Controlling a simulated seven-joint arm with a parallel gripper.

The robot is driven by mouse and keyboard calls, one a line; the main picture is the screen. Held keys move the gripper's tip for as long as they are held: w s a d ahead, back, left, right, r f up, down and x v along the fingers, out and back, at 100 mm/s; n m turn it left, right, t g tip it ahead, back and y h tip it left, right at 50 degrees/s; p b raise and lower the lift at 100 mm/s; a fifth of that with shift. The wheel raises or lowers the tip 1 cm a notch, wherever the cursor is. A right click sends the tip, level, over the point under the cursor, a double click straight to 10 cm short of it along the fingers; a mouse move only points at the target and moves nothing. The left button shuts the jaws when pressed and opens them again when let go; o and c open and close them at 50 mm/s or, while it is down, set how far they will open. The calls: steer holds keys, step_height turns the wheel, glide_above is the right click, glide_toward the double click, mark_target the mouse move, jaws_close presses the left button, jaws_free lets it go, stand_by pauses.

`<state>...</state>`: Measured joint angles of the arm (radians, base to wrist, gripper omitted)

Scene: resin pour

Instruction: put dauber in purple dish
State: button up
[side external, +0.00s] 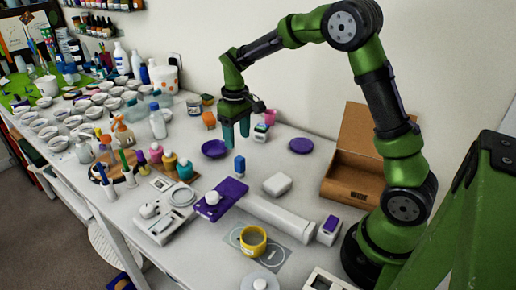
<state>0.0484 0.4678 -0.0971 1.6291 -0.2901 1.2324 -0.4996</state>
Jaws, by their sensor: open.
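A purple dish (215,149) with a raised rim sits on the white table near the middle of the side view and looks empty. A small upright blue item (239,166) stands just to its right and nearer the camera; it may be the dauber, but it is too small to be sure. My gripper (237,141) points down with teal fingers apart and nothing visible between them. It is to the right of the dish and appears behind the blue item. I cannot tell its exact height above the table.
A flat purple round piece (301,146) lies to the right, before an open cardboard box (352,178). Bottles and several white bowls crowd the left.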

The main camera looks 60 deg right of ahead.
mark_target(240, 158)
step_height(240, 158, down, 5)
steer(key=shift+r, duration=0.1)
steer(key=shift+s+a+f, duration=0.1)
steer(key=shift+s+f, duration=0.1)
steer(key=shift+f, duration=1.15)
steer(key=shift+s+a+f, duration=0.1)
steer(key=shift+s+f, duration=0.1)
steer(key=shift+f, duration=1.15)
jaws_close()
